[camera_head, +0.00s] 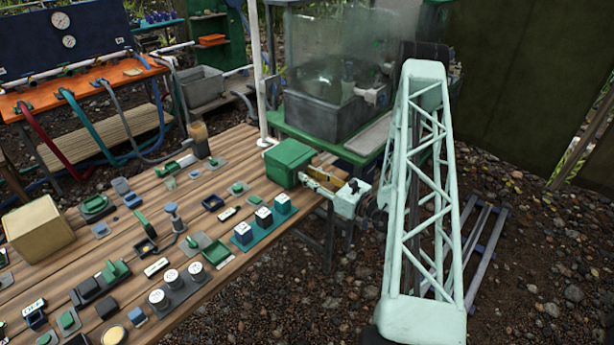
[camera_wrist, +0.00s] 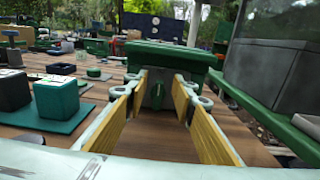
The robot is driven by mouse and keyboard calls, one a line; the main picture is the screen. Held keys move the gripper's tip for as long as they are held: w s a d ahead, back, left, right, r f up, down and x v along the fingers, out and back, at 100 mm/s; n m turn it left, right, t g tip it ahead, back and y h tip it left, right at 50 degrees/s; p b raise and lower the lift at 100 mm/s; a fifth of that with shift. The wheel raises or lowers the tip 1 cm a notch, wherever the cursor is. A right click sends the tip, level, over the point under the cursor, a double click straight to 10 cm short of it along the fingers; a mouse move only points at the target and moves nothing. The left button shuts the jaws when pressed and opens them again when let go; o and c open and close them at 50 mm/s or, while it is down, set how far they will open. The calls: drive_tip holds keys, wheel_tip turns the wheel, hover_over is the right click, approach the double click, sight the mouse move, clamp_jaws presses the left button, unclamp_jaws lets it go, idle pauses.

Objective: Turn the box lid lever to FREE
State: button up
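The green box (camera_head: 288,160) with its lid stands at the far right corner of the wooden bench. In the wrist view the box (camera_wrist: 168,55) is straight ahead, with a grey front plate. A small green lever (camera_wrist: 157,95) stands about upright on that plate. My gripper (camera_head: 318,180) is at the box's near right side. In the wrist view my gripper (camera_wrist: 160,88) is open, its yellow pads on either side of the lever with gaps to both. Nothing is held. I cannot read any FREE marking, and the lever is hidden in the head view.
Left of my gripper is a teal base with several capped blocks (camera_head: 263,217). The bench (camera_head: 150,195) carries many small switches and levers. A murky tank (camera_head: 325,110) on a green stand is behind the box.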

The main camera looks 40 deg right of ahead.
drive_tip(key=shift+w+a, duration=0.1)
drive_tip(key=shift+w, duration=0.5)
clamp_jaws()
